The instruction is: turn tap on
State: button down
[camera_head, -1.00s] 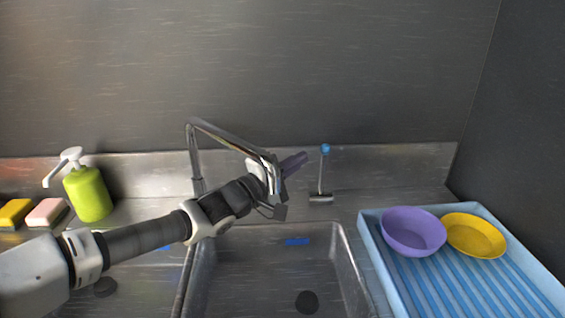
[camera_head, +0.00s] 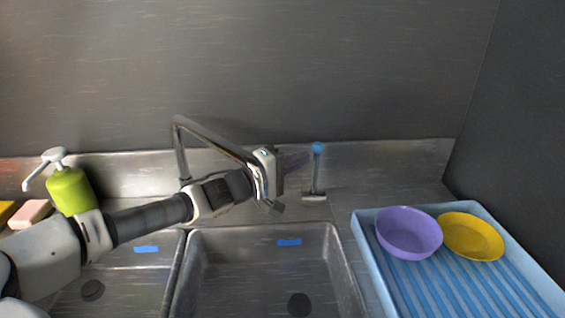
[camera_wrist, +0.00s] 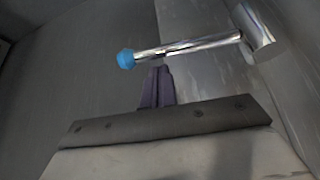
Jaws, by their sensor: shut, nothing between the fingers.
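The tap lever (camera_head: 314,170) is a thin metal rod with a blue tip, rising from a metal base on the counter behind the sink. It also shows close up in the wrist view (camera_wrist: 190,46), where its blue end is at the left. The chrome spout (camera_head: 212,138) arches over the sink to the left of the lever. My gripper (camera_head: 300,160) has its dark purple fingers shut and empty, just left of the lever. In the wrist view the fingertips (camera_wrist: 156,72) are just below the rod; I cannot tell whether they touch it.
The spout passes in front of my wrist. The sink basin (camera_head: 262,270) below is empty. A blue drying tray (camera_head: 365,235) with a purple bowl (camera_head: 408,233) and a yellow bowl (camera_head: 471,237) is at the right. A green soap dispenser (camera_head: 70,190) stands at the left.

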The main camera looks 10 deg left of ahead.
aim_at(317, 164)
jog(key=shift+x, duration=0.8)
jog(key=shift+f, duration=0.1)
jog(key=shift+s+f+b, duration=0.3)
jog(key=shift+b, duration=0.9)
jog(key=s+m+b, duration=0.1)
jog(key=b, duration=0.2)
jog(key=m+h+b, duration=0.1)
jog(key=b, duration=0.2)
jog(key=s+m+b, duration=0.1)
jog(key=b, duration=0.2)
jog(key=shift+s+d+f+t+h, duration=0.25)
jog(key=shift+s+t+h, duration=0.05)
jog(key=shift+s, duration=0.05)
jog(key=shift+s+d+r+m+b, duration=0.1)
jog(key=shift+s+r+m+b, duration=0.25)
jog(key=shift+b, duration=0.55)
